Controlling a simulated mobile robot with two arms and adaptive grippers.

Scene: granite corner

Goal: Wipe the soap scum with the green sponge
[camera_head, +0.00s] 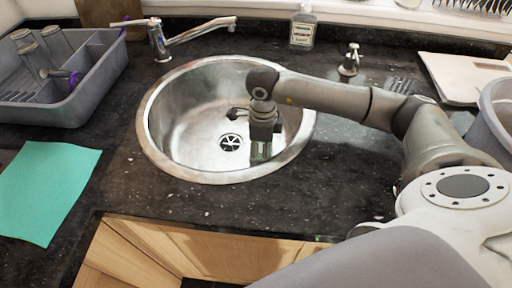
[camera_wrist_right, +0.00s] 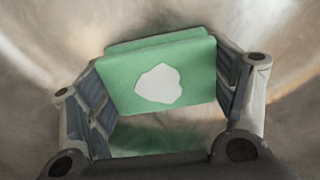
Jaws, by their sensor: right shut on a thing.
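The green sponge (camera_wrist_right: 195,85) is between the two fingers of my right gripper (camera_wrist_right: 160,95) in the wrist view. An irregular white patch (camera_wrist_right: 158,84) shows against the sponge's face; I cannot tell whether it is the soap scum. In the head view my right gripper (camera_head: 262,135) points down inside the round steel sink (camera_head: 190,125), right of the drain. A bit of the sponge (camera_head: 261,151) shows below its fingers. I cannot tell whether the sponge touches the bowl. No soap scum shows clearly on the bowl. My left gripper is out of view.
The faucet (camera_head: 160,42) stands behind the sink, with a soap bottle (camera_head: 303,28) to its right. A grey dish rack (camera_head: 70,95) with glasses is at the left. A teal cloth (camera_head: 45,190) lies in front of it. A grey tub (camera_head: 497,105) stands at the right edge.

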